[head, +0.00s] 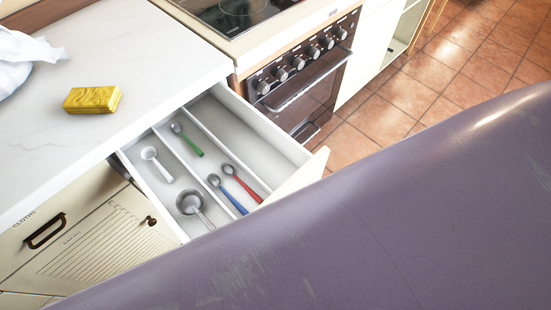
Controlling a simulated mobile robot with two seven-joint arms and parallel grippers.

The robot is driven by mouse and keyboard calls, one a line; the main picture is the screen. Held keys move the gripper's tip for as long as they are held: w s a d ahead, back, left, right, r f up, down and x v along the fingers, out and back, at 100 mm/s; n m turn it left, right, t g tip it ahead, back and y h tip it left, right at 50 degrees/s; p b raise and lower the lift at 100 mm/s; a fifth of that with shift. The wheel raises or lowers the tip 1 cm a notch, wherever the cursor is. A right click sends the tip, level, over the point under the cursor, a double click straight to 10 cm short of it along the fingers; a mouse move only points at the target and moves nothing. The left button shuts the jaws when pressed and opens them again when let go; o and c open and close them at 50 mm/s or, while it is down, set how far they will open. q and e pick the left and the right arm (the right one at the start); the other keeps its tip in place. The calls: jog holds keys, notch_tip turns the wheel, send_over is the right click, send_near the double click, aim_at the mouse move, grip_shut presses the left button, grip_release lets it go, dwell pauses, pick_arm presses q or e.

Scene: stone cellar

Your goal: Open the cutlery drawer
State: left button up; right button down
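The cutlery drawer (262,147) is pulled out from under the white counter, beside the stove. White dividers split it into long compartments. Inside lie a spoon with a green handle (186,139), one with a red handle (241,183), one with a blue handle (227,194), a white spoon (156,163) and a grey ladle-like utensil (194,208). The drawer's front panel (303,182) shows only at its right end. The rest of the front, and any handle on it, is hidden behind a large purple surface. Neither of my grippers is in view.
The large purple surface (350,215) fills the lower right, close to the camera. A yellow block (92,100) and a white crumpled cloth (17,58) lie on the counter (145,45). The stove (302,75) stands right of the drawer. Tiled floor (440,75) is clear behind.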

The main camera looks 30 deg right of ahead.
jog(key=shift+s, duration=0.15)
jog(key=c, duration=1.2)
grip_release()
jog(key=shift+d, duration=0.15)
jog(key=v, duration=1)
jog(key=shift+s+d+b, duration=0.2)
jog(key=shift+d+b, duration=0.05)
jog(key=shift+b, duration=0.15)
